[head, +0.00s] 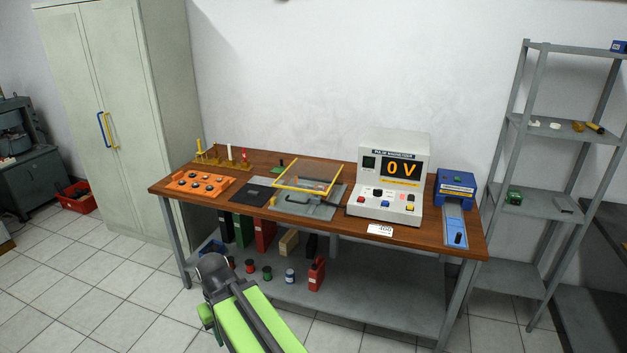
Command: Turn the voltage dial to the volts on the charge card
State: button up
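The pulse magnetizer (393,150), a pale cabinet, stands on the right half of the wooden bench. Its orange display (401,169) reads 0 V. Its sloping front panel (372,210) carries several small coloured controls; which one is the voltage dial is too small to tell. The white charge card (380,230) lies on the bench in front of the magnetizer. Its large print looks like 400; the smaller print is unreadable. My green and dark arm shows at the bottom, in front of the bench and well apart from the magnetizer. No gripper fingers are visible.
On the bench (338,219), a yellow-framed clear guard (332,187) stands left of the magnetizer, and an orange tray (201,191) at the far left. A blue device with a slide (456,187) is at the right. A grey rack (541,203) stands beyond it. Tiled floor is open left.

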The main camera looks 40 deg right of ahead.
aim_at(378, 193)
jog(key=u, duration=0.3)
jog(key=i, duration=1.55)
jog(key=z, duration=0.6)
jog(key=i, duration=1.4)
jog(key=z, duration=0.9)
